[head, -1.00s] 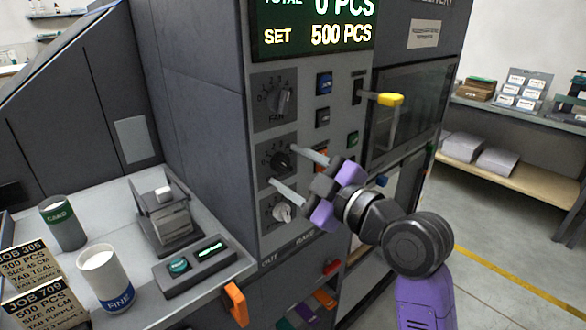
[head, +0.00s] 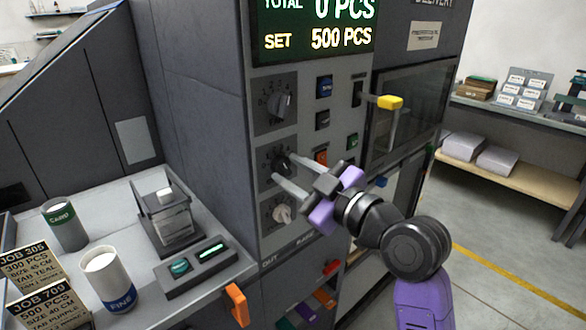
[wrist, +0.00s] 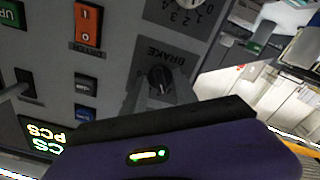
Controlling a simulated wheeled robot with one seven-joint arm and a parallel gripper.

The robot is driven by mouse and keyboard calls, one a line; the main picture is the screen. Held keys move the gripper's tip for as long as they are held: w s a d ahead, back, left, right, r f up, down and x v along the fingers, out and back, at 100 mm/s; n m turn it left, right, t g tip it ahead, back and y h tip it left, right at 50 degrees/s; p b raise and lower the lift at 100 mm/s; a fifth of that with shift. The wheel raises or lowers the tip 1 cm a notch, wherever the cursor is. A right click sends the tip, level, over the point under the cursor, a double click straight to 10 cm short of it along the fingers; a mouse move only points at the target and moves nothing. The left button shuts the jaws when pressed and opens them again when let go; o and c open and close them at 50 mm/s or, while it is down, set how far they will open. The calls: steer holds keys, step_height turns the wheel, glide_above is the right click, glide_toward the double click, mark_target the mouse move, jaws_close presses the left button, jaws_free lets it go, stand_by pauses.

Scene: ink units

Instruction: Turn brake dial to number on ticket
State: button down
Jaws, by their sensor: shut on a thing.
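The brake dial (head: 283,161) is the middle of three dark-marked dials on the grey machine panel. In the wrist view the dial (wrist: 159,77) shows as a round black knob beside the word BRAKE. My gripper (head: 282,166) is shut on it, one finger on each side. The fingers hide much of its scale, so its setting is not readable. Two tickets stand at the lower left: JOB 305 (head: 30,268), with 300 PCS and tab teal, and JOB 709 (head: 48,306), with 500 PCS and tab purple. Their bottom lines are too small or cut off. The display (head: 315,25) reads SET 500 PCS.
The fan dial (head: 279,103) is above and a pale-knobbed dial (head: 281,213) below. Several buttons and a yellow-ended lever (head: 390,102) are to the right. A white cup marked FINE (head: 106,277) and a green-banded cup (head: 65,225) stand on the left ledge.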

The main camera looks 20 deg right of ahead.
steer(key=m+p, duration=0.2)
steer(key=m, duration=0.2)
steer(key=shift+m, duration=0.3)
steer(key=m+p, duration=0.2)
steer(key=m, duration=0.1)
steer(key=shift+m, duration=0.3)
steer(key=m+p, duration=0.2)
steer(key=m, duration=0.1)
steer(key=shift+m+p, duration=1.3)
steer(key=shift+m, duration=0.6)
steer(key=shift+f, duration=0.1)
steer(key=c, duration=0.9)
jaws_free()
steer(key=shift+c, duration=0.2)
